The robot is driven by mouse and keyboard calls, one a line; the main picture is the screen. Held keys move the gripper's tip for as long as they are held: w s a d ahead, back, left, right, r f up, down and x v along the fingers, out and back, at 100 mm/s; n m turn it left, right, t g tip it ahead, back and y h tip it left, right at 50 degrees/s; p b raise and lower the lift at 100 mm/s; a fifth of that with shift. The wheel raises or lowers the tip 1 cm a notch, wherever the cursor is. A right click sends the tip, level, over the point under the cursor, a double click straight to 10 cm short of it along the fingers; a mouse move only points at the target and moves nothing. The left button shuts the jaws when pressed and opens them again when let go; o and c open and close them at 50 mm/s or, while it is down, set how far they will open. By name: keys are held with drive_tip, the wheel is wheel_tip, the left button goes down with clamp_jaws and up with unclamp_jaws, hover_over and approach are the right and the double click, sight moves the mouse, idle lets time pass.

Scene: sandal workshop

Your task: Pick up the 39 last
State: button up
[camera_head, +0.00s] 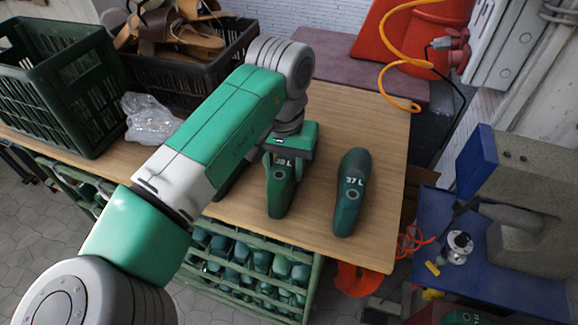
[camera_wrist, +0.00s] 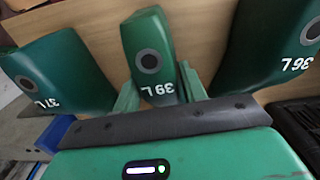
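The 39 last (camera_head: 281,196) is a green shoe last with a white "39 L" mark and a dark round hole. It is in the middle of the wrist view (camera_wrist: 150,62), between its two neighbours. My gripper (camera_head: 284,160) is over its marked end, with one finger on each side. In the wrist view the fingers of my gripper (camera_wrist: 158,82) are close beside the last's sides. Whether they press on it cannot be told. Whether the last rests on the table or is slightly raised is also unclear.
The 37 last (camera_head: 349,200) stands to the right on the wooden table (camera_head: 330,110). The 36 last (camera_wrist: 285,45) is close on the other side, mostly hidden by my arm in the head view. A green crate (camera_head: 60,95), a black crate (camera_head: 185,97) and a clear bag (camera_head: 150,120) are at left.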

clamp_jaws()
drive_tip(key=shift+r, duration=0.55)
wheel_tip(320, 180, up, 3)
drive_tip(key=shift+f+b, duration=0.2)
drive_tip(key=shift+b, duration=0.15)
drive_tip(key=s+a+r+b, duration=0.1)
drive_tip(key=s+a, duration=0.1)
drive_tip(key=s, duration=1.4)
drive_tip(key=shift+a+r, duration=0.15)
drive_tip(key=shift+r, duration=0.05)
